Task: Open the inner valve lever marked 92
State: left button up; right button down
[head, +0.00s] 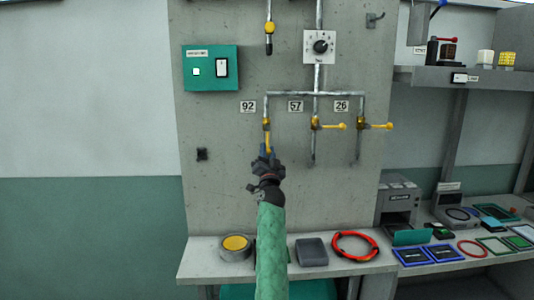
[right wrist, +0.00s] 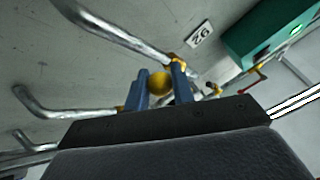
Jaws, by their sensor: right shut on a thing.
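The lever of the valve marked 92 (head: 268,138) is yellow and hangs straight down in line with its pipe, on the left drop of the pipework. Its number plate (head: 248,106) is to its upper left. My right gripper (head: 265,154) is at the lever's lower end, shut on it. In the right wrist view the lever's round yellow end (right wrist: 160,84) sits between the two blue fingers of my right gripper (right wrist: 161,72). The gripper and arm hide the lower end in the head view. My left gripper is not in view.
The levers marked 57 (head: 333,127) and 26 (head: 379,126) stick out level to the right. A green box (head: 211,68) and a dial (head: 319,47) are on the panel above. Below is a bench (head: 208,272) with a round yellow-topped tin (head: 235,244) and a red ring (head: 354,235).

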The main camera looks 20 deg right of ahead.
jog(key=shift+f, duration=0.1)
dwell(0.3)
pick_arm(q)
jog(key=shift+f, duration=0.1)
pick_arm(e)
jog(key=c, duration=1.2)
grip_release()
jog(key=shift+a, duration=0.1)
jog(key=shift+s, duration=0.1)
jog(key=shift+s+a+f, duration=0.1)
jog(key=shift+s+f, duration=0.15)
jog(key=shift+f, duration=0.05)
pick_arm(q)
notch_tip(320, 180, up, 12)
jog(key=b, duration=0.2)
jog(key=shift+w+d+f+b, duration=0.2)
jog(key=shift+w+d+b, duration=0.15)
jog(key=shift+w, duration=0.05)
pick_arm(e)
jog(key=v, duration=0.6)
jog(key=shift+s+a, duration=0.15)
jog(key=shift+s, duration=0.2)
jog(key=shift+f, duration=0.2)
